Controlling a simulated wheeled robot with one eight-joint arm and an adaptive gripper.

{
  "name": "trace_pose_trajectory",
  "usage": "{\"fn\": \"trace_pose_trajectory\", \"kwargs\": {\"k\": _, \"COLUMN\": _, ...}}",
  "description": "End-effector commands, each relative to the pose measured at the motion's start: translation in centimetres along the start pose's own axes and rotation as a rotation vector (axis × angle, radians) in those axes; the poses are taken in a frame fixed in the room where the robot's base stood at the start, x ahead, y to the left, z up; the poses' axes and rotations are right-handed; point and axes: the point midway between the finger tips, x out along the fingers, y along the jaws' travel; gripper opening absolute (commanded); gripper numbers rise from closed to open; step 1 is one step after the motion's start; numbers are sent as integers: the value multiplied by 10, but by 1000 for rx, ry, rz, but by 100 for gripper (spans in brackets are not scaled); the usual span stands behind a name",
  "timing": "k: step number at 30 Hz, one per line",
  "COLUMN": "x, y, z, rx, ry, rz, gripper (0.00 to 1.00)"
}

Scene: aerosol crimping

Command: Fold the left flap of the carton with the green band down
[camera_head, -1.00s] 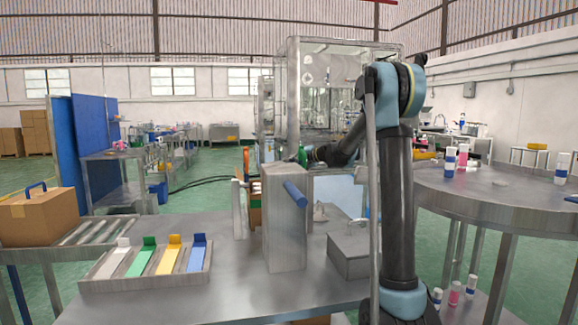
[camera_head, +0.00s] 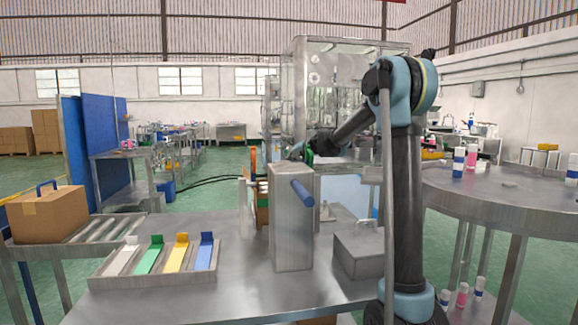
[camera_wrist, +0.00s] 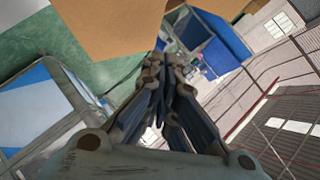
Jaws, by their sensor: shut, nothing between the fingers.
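My gripper (camera_wrist: 160,68) is shut and empty in the wrist view, its fingertips by the lower edge of a large brown cardboard surface (camera_wrist: 125,25). In the head view my gripper (camera_head: 297,152) is small and partly hidden above the grey block. A carton (camera_head: 262,198) shows there as a narrow brown strip behind the block, with an upright orange-brown piece (camera_head: 253,160) at its left. A small green patch (camera_head: 309,157) shows beside my gripper; I cannot tell whether it belongs to the carton. Contact with the cardboard is unclear.
A tall grey block (camera_head: 291,225) with a blue handle blocks the head view. A grey metal box (camera_head: 360,252) stands to its right. A tray with white, green, yellow and blue strips (camera_head: 150,275) lies at left. A closed brown carton (camera_head: 47,215) sits on the left rollers.

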Motion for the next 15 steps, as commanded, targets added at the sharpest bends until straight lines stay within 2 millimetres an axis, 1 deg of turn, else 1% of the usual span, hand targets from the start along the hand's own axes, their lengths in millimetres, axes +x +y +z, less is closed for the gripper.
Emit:
{"fn": "trace_pose_trajectory", "kwargs": {"k": 6, "x": 9, "y": -4, "z": 8, "rx": 1, "ry": 0, "rz": -1, "gripper": 0}}
{"fn": "trace_pose_trajectory", "kwargs": {"k": 15, "x": 14, "y": -5, "z": 14, "rx": 1, "ry": 0, "rz": -1, "gripper": 0}}
